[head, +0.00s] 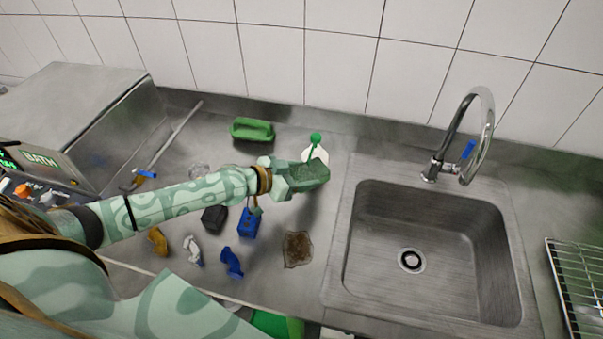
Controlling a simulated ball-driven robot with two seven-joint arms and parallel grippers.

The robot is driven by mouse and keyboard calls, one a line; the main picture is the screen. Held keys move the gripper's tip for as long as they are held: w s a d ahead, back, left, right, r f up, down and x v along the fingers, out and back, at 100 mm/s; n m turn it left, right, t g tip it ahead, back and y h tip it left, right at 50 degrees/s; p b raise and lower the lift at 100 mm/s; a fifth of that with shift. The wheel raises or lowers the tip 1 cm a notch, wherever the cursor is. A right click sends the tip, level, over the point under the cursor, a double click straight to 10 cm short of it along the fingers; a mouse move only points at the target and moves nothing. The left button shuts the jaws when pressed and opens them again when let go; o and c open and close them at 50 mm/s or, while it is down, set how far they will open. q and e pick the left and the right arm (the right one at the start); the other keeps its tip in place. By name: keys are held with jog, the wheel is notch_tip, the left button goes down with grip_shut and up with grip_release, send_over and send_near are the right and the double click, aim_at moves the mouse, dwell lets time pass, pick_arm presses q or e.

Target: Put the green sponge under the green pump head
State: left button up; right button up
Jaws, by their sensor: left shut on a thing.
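My left gripper (297,179) reaches in from the left and is shut on the green sponge (312,171). The sponge is held above the counter, and the gripper covers part of it. The green pump head (315,139) tops a white bottle (317,154) just behind the sponge, near the wall. In the picture the sponge overlaps the lower part of the bottle; I cannot tell whether they touch. My right gripper is not in view.
A green dish (252,130) stands left of the bottle by the wall. The sink (430,260) and tap (468,140) lie to the right. A brown stain-like patch (297,249), a blue object (248,224) and a black object (214,218) lie on the counter in front.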

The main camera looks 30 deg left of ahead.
pick_arm(q)
jog(key=shift+s, duration=0.1)
jog(key=shift+f, duration=0.1)
jog(key=o, duration=0.9)
jog(key=shift+o, duration=0.2)
jog(key=shift+s+a+r, duration=0.1)
jog(key=shift+a+r, duration=0.05)
jog(key=shift+r, duration=0.1)
jog(key=p+v, duration=0.2)
jog(key=v, duration=0.9)
jog(key=shift+s, duration=0.35)
